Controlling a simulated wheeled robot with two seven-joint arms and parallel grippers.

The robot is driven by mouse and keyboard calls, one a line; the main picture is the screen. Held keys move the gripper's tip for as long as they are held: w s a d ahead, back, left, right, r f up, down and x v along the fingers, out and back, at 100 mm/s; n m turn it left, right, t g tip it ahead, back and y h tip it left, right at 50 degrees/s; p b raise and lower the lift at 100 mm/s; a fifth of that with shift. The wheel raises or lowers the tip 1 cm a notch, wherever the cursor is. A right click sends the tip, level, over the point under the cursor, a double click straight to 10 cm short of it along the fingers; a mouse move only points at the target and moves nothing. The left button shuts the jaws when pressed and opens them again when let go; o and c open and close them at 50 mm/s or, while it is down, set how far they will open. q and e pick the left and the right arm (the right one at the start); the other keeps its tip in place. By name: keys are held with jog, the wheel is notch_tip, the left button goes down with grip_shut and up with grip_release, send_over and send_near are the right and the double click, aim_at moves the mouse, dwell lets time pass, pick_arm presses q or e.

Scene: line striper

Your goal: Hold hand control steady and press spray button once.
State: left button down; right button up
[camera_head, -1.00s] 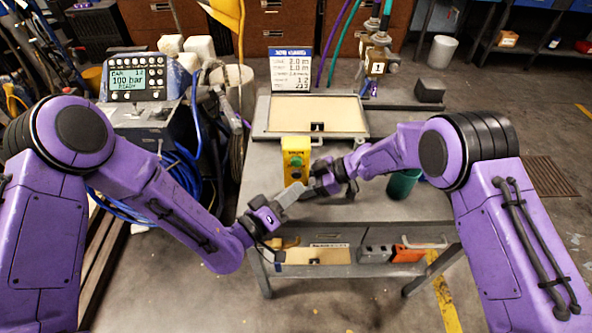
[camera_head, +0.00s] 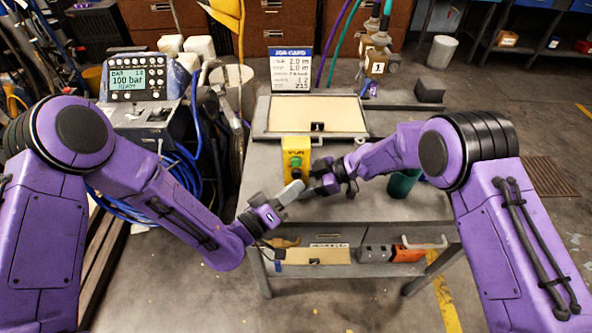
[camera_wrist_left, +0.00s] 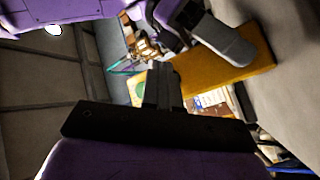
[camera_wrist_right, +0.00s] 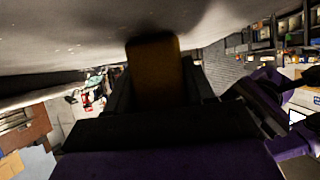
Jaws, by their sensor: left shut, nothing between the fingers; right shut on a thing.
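The yellow hand control (camera_head: 296,146) stands upright on the grey workbench, with a green button (camera_head: 296,161) on its face. My right gripper (camera_head: 316,184) is shut on the lower part of the hand control from the right; the yellow body also shows between its fingers in the right wrist view (camera_wrist_right: 153,70). My left gripper (camera_head: 296,190) is shut and empty, just in front of and below the control. In the left wrist view its closed fingertips (camera_wrist_left: 158,75) point toward the yellow box (camera_wrist_left: 235,60); a green patch shows beside them. I cannot tell whether they touch it.
A shallow framed panel (camera_head: 315,115) and a job card (camera_head: 290,70) are behind the control. A display reading 100 bar (camera_head: 139,78) is at left. A green cup (camera_head: 404,183) and a dark block (camera_head: 430,90) are on the bench at right.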

pick_arm(q)
jog(key=shift+w, duration=0.65)
dwell(0.5)
jog(key=shift+s, duration=0.9)
jog(key=shift+s, duration=0.1)
jog(key=s, duration=0.5)
jog(key=shift+s, duration=0.4)
pick_arm(e)
jog(key=o, duration=1.2)
jog(key=shift+o, duration=0.2)
